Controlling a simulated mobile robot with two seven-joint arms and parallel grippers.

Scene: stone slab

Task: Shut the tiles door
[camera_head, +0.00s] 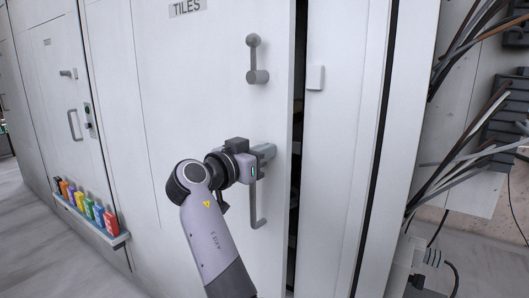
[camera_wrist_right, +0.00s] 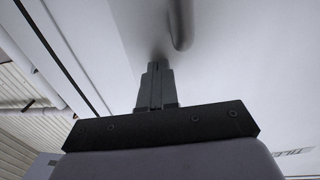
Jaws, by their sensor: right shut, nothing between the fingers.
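The white tiles door (camera_head: 190,90) carries a "TILES" label (camera_head: 187,8) near its top. It stands slightly ajar, with a narrow dark gap (camera_head: 297,120) along its right edge. A grey lever (camera_head: 256,60) sits high on the door and a long grey pull handle (camera_head: 256,205) lower down. My right gripper (camera_head: 268,152) is shut and empty at the door near the top of the pull handle, partly hiding it. In the right wrist view the closed fingers (camera_wrist_right: 156,75) point at the white door surface, beside a handle end (camera_wrist_right: 180,25). I cannot tell if they touch it. My left gripper is out of view.
A white frame panel (camera_head: 340,150) with a small catch plate (camera_head: 315,77) is right of the gap. Loose cables (camera_head: 470,160) hang at the far right. A shelf of coloured bottles (camera_head: 90,215) is low on the left. The floor (camera_head: 40,250) at lower left is clear.

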